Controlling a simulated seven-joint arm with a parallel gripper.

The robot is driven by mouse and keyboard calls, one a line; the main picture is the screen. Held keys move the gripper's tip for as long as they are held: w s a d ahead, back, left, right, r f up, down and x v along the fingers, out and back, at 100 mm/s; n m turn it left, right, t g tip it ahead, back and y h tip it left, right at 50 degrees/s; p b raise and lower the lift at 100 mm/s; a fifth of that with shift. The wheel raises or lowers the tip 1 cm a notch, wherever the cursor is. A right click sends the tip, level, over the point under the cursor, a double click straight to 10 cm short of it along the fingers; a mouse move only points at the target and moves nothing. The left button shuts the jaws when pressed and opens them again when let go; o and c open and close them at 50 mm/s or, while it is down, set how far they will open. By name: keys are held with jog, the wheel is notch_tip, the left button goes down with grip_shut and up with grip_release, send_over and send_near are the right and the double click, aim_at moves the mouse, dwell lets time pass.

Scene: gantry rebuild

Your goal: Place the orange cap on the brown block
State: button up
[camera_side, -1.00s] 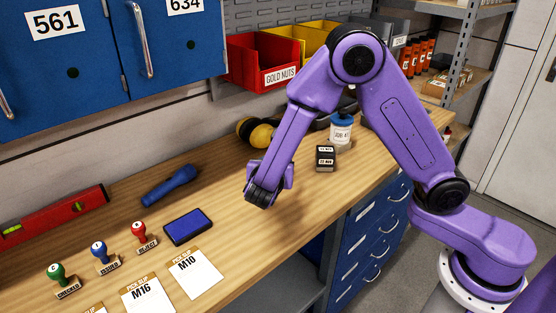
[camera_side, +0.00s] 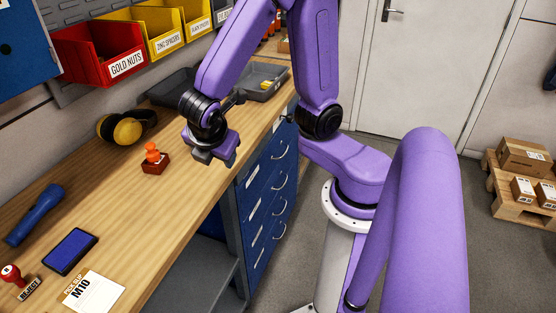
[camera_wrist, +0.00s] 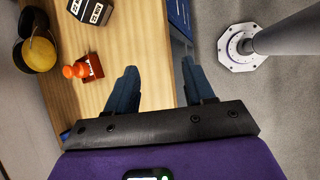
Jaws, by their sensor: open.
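The orange cap (camera_side: 152,150) sits on top of the brown block (camera_side: 155,166) on the wooden bench, to the right of the earmuffs. In the wrist view the orange cap (camera_wrist: 75,71) and the brown block (camera_wrist: 94,66) show to the left of my fingers, the cap overlapping the block's left side. My gripper (camera_side: 211,158) is to the right of them, near the bench's front edge. In the wrist view my gripper (camera_wrist: 160,67) is open, with nothing between its fingers, and apart from both objects.
Yellow-black earmuffs (camera_side: 127,126) lie behind the block. A black labelled block (camera_wrist: 92,10) is beyond it in the wrist view. A blue flashlight (camera_side: 36,214), blue ink pad (camera_side: 69,251) and white M10 card (camera_side: 95,291) lie leftward. A grey tray (camera_side: 262,85) is at the far end.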

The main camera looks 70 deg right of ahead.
jog(key=s+r+m+g+y, duration=0.1)
jog(key=s+m+y, duration=0.4)
jog(key=s, duration=0.9)
jog(key=shift+r+g+y, duration=0.4)
jog(key=shift+g+y, duration=0.1)
jog(key=shift+g, duration=0.4)
jog(key=shift+w+d, duration=0.1)
